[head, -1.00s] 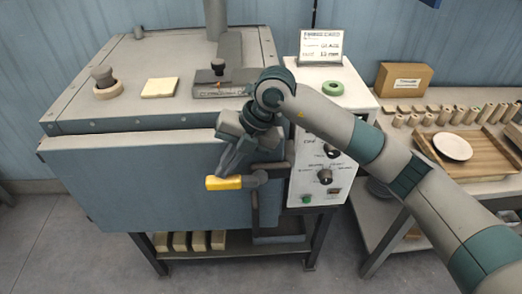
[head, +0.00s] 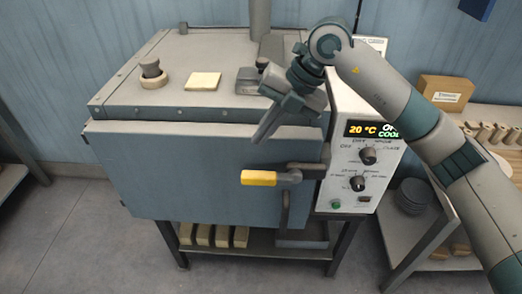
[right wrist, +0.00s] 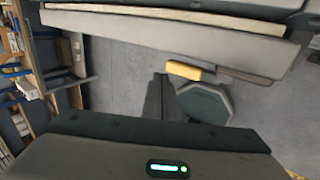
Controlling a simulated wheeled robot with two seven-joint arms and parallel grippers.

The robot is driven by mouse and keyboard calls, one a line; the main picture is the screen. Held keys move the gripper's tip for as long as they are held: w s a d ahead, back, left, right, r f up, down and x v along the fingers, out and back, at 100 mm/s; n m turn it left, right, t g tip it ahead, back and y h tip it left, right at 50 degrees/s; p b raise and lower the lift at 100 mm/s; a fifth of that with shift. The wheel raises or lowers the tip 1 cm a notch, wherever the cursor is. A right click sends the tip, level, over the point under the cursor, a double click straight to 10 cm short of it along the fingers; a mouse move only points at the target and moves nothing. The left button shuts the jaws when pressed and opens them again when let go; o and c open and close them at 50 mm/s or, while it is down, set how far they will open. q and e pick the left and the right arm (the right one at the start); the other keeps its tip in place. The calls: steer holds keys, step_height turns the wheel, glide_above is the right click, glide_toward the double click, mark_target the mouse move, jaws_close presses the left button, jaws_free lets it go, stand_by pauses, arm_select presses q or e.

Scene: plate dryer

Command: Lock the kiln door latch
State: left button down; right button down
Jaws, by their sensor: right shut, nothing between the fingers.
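The kiln door (head: 200,170) is the blue-grey front panel. Its latch handle (head: 259,178) has a yellow grip that lies about level and points left from a dark pivot at the door's right edge. The yellow grip also shows in the right wrist view (right wrist: 184,72). My right gripper (head: 260,139) is shut and empty. Its fingers point down and left, above the yellow grip and apart from it. In the right wrist view, the dark fingers (right wrist: 160,95) are left of the grip. A pale strip (right wrist: 180,18) shows along the door's edge. My left gripper is not in view.
The control panel (head: 360,165) with lit display and knobs stands right of the door. A pale ring (head: 152,82) with a plug and a cream tile (head: 203,81) lie on the kiln's top. Cream bricks (head: 222,236) sit on the shelf below. The floor at left is clear.

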step_height(320, 180, up, 5)
steer(key=shift+s+b, duration=0.15)
steer(key=shift+b, duration=0.45)
steer(key=shift+a, duration=0.1)
